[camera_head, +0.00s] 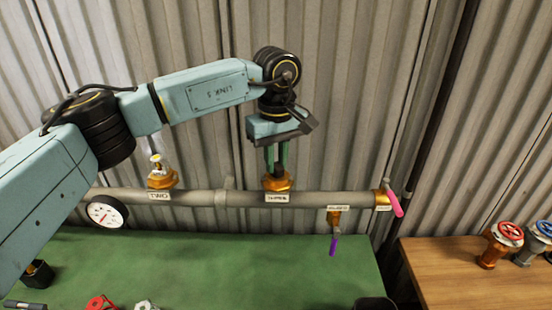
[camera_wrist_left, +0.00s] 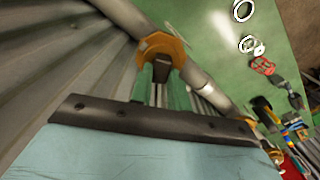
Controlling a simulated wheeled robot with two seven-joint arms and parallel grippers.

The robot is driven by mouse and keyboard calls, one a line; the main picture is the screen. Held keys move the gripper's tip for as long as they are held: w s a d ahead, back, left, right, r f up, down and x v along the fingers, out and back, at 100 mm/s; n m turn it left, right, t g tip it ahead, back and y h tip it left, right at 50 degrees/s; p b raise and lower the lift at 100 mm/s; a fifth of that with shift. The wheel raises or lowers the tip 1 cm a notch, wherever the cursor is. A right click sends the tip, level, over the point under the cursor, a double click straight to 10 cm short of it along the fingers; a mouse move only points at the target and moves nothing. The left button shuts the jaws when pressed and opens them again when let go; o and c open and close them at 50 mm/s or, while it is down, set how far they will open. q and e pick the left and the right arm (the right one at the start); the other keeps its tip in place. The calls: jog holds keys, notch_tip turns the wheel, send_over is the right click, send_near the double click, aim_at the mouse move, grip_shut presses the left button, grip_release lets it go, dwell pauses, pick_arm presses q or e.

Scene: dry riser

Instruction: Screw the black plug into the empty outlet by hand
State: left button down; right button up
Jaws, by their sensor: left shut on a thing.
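The grey pipe (camera_head: 345,199) runs level along the wall. Its middle brass outlet (camera_head: 277,184) carries a white label too small to read. My left gripper (camera_head: 277,164) points straight down over this outlet. Its green fingers are shut on the dark, upright black plug (camera_head: 276,172). The plug's lower end is at the outlet's mouth; I cannot tell how far it is in. In the left wrist view the brass outlet (camera_wrist_left: 165,46) shows just beyond the fingers, with the dark plug (camera_wrist_left: 161,72) between them. My right gripper is not in view.
A second brass outlet with a fitting, labelled TWO (camera_head: 161,181), stands to the left, above a round gauge (camera_head: 107,212). A purple-handled valve (camera_head: 334,243) and a pink-handled valve (camera_head: 394,203) are to the right. Small rings lie on the green bench (camera_head: 220,265). A wooden table (camera_head: 450,270) holds valves.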

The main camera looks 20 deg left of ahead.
pick_arm(q)
jog(key=m, duration=0.5)
jog(key=shift+d, duration=0.1)
jog(key=c, duration=1.1)
grip_release()
jog(key=n, duration=0.8)
jog(key=shift+s, duration=0.1)
jog(key=n, duration=0.4)
jog(key=shift+s+n, duration=0.1)
jog(key=shift+n, duration=0.3)
jog(key=n, duration=0.4)
jog(key=shift+s, duration=0.1)
